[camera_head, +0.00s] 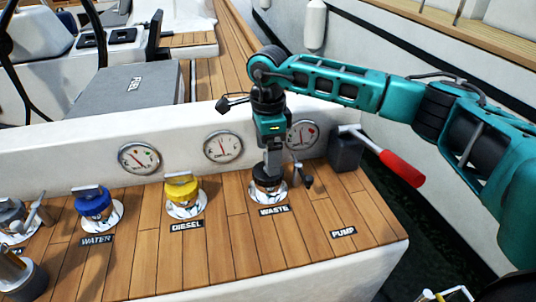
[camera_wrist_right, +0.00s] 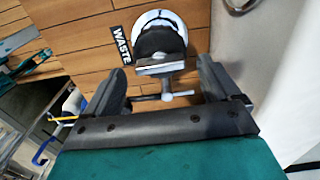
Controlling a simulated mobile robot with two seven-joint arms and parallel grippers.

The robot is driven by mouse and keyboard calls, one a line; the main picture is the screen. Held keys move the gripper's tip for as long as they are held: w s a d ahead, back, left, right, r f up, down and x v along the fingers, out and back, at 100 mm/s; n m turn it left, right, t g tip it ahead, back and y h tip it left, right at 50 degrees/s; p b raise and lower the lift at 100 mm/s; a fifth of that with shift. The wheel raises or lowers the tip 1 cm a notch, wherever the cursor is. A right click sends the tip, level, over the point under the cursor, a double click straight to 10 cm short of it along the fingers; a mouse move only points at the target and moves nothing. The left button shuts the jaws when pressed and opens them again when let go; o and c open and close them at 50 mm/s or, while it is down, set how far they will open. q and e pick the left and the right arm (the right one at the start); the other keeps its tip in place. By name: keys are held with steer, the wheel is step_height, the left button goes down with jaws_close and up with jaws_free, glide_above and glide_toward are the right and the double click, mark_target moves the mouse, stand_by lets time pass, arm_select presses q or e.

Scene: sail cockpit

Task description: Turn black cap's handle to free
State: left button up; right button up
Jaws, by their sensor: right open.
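The black cap (camera_head: 268,186) sits in its white deck fitting behind the WASTE label (camera_head: 274,210). My right gripper (camera_head: 270,170) reaches down over it and hides its top and handle in the head view. In the right wrist view the black cap (camera_wrist_right: 158,38) lies ahead of the open right gripper (camera_wrist_right: 161,72), with a grey raised handle plate (camera_wrist_right: 160,67) on its near edge, between the fingertips. I cannot tell whether a finger touches it. A small metal T-shaped lever (camera_wrist_right: 167,95) shows nearer, between the fingers. My left gripper does not show.
A yellow cap (camera_head: 182,187) and a blue cap (camera_head: 92,202) stand to the left on the wooden deck. Gauges (camera_head: 223,146) line the white wall behind. A grey pump with a red handle (camera_head: 402,168) stands at the right.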

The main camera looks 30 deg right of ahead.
step_height(320, 180, up, 11)
steer(key=p, duration=0.1)
stand_by(0.6)
